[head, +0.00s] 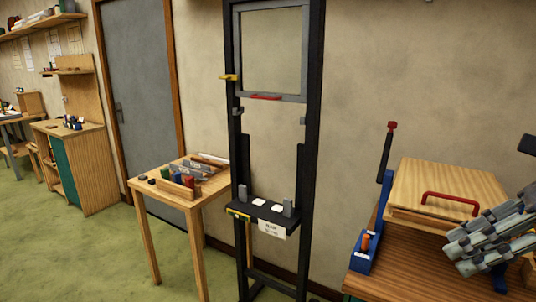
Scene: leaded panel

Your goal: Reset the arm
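My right gripper (458,250) comes in from the right edge. Its grey fingers point left and slightly down, over the right part of a wooden workbench (415,282). The fingers overlap closely from this angle, so I cannot tell whether they are open or shut, and I see nothing clearly held. My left gripper is out of view. On the bench stands a blue device (363,252) with a raised dark lever arm (385,155) tipped in red. The gripper is apart from it, to its right.
A wooden box with a red handle (450,197) sits on the bench beside the gripper. A black frame (313,125) holds a grey-edged panel (270,50) at centre. A small table (152,190) carries several blocks. Green floor (90,250) is clear at left.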

